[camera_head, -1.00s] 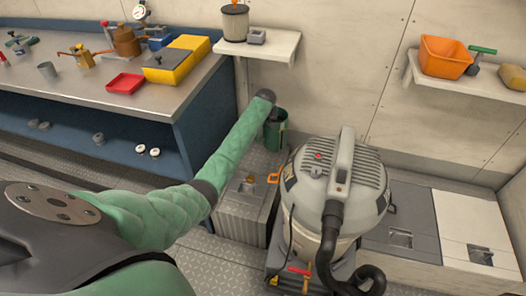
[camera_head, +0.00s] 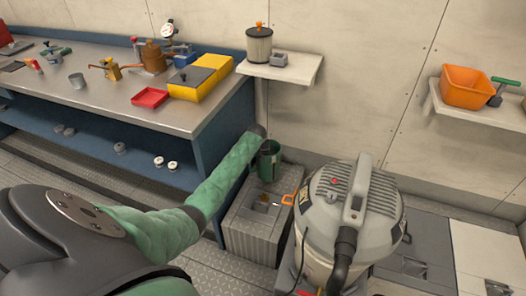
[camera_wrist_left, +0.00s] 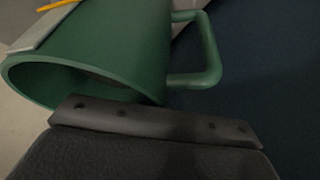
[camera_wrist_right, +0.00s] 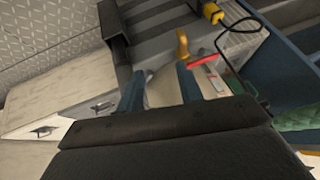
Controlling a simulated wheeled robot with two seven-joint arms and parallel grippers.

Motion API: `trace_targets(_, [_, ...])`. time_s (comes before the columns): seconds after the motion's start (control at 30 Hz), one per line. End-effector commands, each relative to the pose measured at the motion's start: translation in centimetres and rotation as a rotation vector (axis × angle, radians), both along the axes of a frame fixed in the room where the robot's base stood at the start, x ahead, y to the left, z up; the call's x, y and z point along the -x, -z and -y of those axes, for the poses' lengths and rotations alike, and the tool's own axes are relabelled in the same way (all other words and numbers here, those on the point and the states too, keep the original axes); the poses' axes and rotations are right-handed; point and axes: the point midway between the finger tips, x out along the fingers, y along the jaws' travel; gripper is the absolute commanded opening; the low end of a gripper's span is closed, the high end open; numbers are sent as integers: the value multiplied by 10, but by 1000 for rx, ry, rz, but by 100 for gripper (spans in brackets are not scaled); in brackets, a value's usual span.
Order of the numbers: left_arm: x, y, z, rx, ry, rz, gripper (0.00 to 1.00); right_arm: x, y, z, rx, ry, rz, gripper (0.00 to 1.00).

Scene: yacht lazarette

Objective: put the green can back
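The green can (camera_head: 270,166), a mug shape with a side handle, is upright above the grey ribbed box in the head view. In the left wrist view the can (camera_wrist_left: 110,50) fills the upper left, its open rim to the left and its handle to the right. My left gripper (camera_head: 262,140) is at the can, behind its rim. Its fingers are hidden by the can, but the can moves with it, so it appears shut on it. My right gripper (camera_wrist_right: 159,88) shows only in its wrist view, fingers apart and empty.
The grey ribbed box (camera_head: 250,235) stands below the can, beside a vacuum cleaner (camera_head: 350,215). A blue workbench (camera_head: 180,115) with tools is to the left. A wall shelf (camera_head: 300,72) holds a filter canister (camera_head: 259,45). Another shelf holds an orange bin (camera_head: 467,87).

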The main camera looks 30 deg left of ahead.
Motion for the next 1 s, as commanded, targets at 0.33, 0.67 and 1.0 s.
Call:
trace_targets(0.33, [0, 17, -1, 1, 0, 3, 0, 0, -2, 0, 0, 0, -1, 36])
trace_targets(0.67, [-1, 38, -1, -1, 0, 5, 0, 0, -2, 0, 1, 0, -2, 36])
trace_targets(1.0, [1, 42, -1, 1, 0, -1, 27, 0, -1, 1, 1, 0, -2, 36])
